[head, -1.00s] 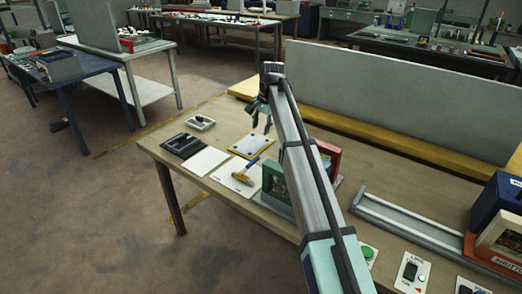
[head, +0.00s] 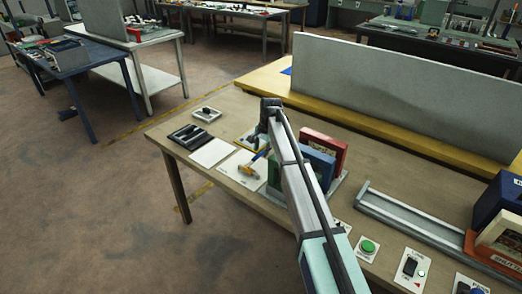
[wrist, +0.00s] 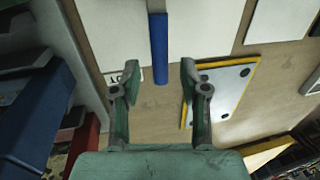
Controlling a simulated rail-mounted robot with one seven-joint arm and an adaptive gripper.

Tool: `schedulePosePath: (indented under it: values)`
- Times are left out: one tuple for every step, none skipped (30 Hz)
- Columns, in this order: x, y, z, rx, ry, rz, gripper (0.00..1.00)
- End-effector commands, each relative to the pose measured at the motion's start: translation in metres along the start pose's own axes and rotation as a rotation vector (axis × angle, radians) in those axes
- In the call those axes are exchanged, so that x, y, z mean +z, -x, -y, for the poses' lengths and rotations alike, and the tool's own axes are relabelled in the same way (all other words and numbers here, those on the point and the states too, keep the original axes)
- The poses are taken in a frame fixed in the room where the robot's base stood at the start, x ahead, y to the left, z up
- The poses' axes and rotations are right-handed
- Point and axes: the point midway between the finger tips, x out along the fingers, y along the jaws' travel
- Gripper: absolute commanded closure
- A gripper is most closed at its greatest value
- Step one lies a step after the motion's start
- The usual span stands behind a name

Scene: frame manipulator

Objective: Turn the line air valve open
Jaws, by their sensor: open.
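My gripper (wrist: 159,78) is open and empty in the wrist view, pointing down over the table. In the head view it (head: 257,140) hangs over the left part of the table, partly hidden by my arm. A blue-handled piece with a yellow end (head: 247,170) lies on a white plate; its blue bar (wrist: 159,48) shows between and beyond my fingertips, apart from them as far as I can tell.
Blue and red upright blocks (head: 325,150) stand in a grey holder beside my arm. A yellow-edged white plate (wrist: 222,88) lies near my gripper. A green button (head: 367,247) and a black switch panel (head: 410,268) sit at the front right, past a grey rail (head: 415,222).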

Motion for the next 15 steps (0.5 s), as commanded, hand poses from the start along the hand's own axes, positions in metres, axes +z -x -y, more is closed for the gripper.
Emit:
schedulePosePath:
  values:
    - [0.0,-0.005,0.0,0.001,0.0,0.001,0.56]
    - [0.0,-0.007,0.0,0.001,0.0,0.001,0.56]
    - [0.0,-0.01,0.0,0.001,0.0,0.001,0.56]
    - [0.0,-0.012,0.0,0.0,0.0,0.001,0.56]
    - [0.0,-0.013,0.0,0.0,0.0,0.0,0.56]
    - [0.0,-0.014,0.0,0.0,0.0,0.0,0.56]
    - [0.0,-0.015,0.0,0.0,0.0,0.0,0.56]
    - [0.0,-0.015,0.0,0.0,0.0,0.0,0.56]
    - [0.0,-0.015,0.0,0.0,0.0,0.0,0.56]
    - [0.0,-0.015,0.0,0.0,0.0,0.0,0.56]
    - [0.0,-0.015,0.0,0.0,0.0,0.0,0.56]
    - [0.0,-0.015,0.0,0.0,0.0,0.0,0.56]
    - [0.0,-0.015,0.0,0.0,0.0,0.0,0.56]
    - [0.0,-0.015,0.0,0.0,0.0,0.0,0.56]
    - [0.0,-0.015,0.0,0.0,0.0,0.0,0.59]
